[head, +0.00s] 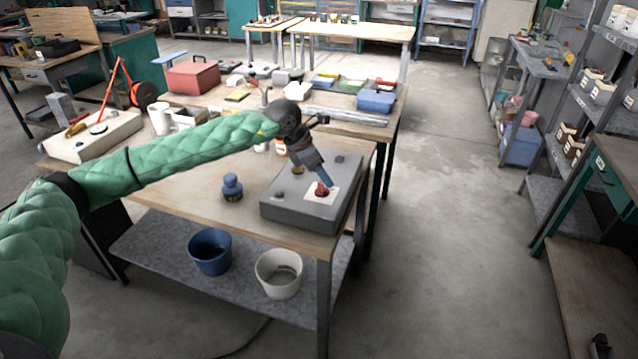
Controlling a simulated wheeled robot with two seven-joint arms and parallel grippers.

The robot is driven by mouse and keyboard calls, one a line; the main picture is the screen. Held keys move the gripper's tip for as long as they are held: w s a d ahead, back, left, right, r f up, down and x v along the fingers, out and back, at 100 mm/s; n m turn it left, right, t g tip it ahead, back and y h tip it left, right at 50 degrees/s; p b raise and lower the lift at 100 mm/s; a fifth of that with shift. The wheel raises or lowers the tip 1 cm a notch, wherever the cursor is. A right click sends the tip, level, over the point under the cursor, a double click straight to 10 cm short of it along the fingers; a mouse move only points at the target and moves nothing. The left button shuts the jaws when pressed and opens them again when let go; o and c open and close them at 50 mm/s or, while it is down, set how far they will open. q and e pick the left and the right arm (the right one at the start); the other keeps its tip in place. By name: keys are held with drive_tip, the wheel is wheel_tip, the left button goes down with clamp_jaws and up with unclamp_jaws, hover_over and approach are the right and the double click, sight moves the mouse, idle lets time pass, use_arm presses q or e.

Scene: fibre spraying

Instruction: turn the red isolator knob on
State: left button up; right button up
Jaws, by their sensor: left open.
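The red isolator knob (321,189) sits on a pale square plate (314,198) on top of a grey box (290,212). The box stands at the front right of the wooden workbench. My left arm, in a green quilted cover, reaches in from the left. My left gripper (325,180) points down at the knob, with its fingertips at or just above it. It is open; whether the fingers touch the knob is too small to tell. The gripper partly hides the knob. My right gripper is not in view.
A blue bottle-shaped object (232,187) stands left of the grey box. A blue bucket (210,251) and a white bucket (278,274) stand on the lower shelf. Tools, a red toolbox (193,77) and a blue box (376,101) crowd the back. Floor right of the bench is clear.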

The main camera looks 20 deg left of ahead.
sight(321, 186)
use_arm(q)
drive_tip(key=shift+y, duration=0.8)
drive_tip(key=f+p, duration=0.1)
drive_tip(key=w+a+f+p, duration=0.1)
drive_tip(key=f, duration=0.1)
drive_tip(key=w+a+f, duration=0.1)
drive_tip(key=shift+w+f+p, duration=0.15)
drive_tip(key=shift+f+p, duration=0.05)
drive_tip(key=shift+p, duration=0.2)
drive_tip(key=shift+p+x, duration=0.3)
drive_tip(key=shift+x, duration=0.8)
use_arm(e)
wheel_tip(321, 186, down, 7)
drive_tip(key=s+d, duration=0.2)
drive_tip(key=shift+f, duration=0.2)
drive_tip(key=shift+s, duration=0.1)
use_arm(q)
drive_tip(key=c, duration=1)
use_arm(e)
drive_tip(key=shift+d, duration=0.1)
use_arm(q)
drive_tip(key=shift+f, duration=0.1)
